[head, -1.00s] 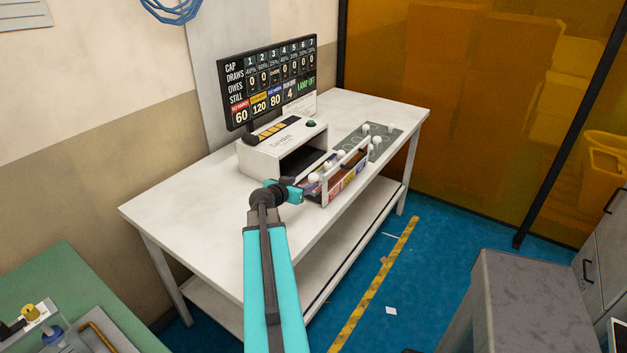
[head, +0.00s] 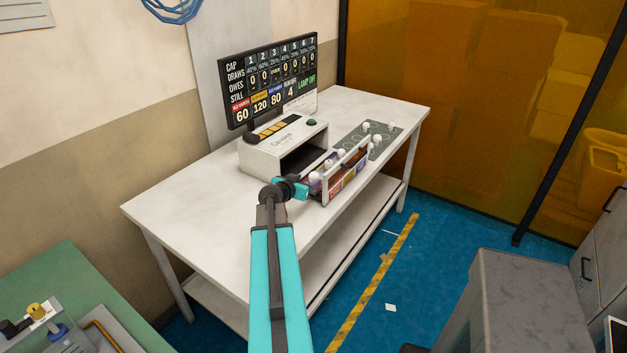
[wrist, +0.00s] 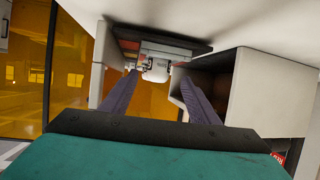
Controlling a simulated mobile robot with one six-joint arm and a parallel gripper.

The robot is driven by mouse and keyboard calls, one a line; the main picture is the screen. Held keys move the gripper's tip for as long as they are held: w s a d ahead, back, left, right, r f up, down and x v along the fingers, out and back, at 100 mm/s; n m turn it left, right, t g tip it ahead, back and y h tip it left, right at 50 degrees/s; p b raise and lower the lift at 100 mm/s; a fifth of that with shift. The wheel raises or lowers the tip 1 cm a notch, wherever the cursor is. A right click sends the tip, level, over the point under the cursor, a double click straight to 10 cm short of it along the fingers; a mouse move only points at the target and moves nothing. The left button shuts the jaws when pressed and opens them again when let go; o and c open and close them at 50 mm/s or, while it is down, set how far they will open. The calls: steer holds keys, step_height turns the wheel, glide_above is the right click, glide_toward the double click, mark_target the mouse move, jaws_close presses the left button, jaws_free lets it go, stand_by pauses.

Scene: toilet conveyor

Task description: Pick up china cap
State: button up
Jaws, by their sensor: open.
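Several small white round-topped pieces, which look like the china caps, show in the head view. Some, such as this white cap (head: 341,153), are at the white rack (head: 325,191) with coloured labels; others, such as this one (head: 365,126), stand on the grey mat (head: 395,139). I cannot tell which cap is meant. My gripper (head: 302,188) is at the near left end of the rack, low over the table. In the wrist view my gripper (wrist: 158,76) is open. A white panel (wrist: 165,62), apparently the rack's end, lies beyond the fingertips. No cap shows clearly there.
The white open-fronted machine (head: 285,145) stands just left of the rack; its box (wrist: 265,90) is close to one finger in the wrist view. A scoreboard (head: 268,82) stands behind. The white table's (head: 195,212) left part is clear.

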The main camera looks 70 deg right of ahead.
mark_target(311, 178)
steer(key=shift+r+p+x, duration=0.2)
steer(key=shift+p+x, duration=0.65)
steer(key=shift+x, duration=0.25)
steer(key=shift+p+x, duration=0.55)
steer(key=shift+x, duration=0.8)
steer(key=shift+s+a+f, duration=0.1)
steer(key=shift+f, duration=0.05)
steer(key=c, duration=1.2)
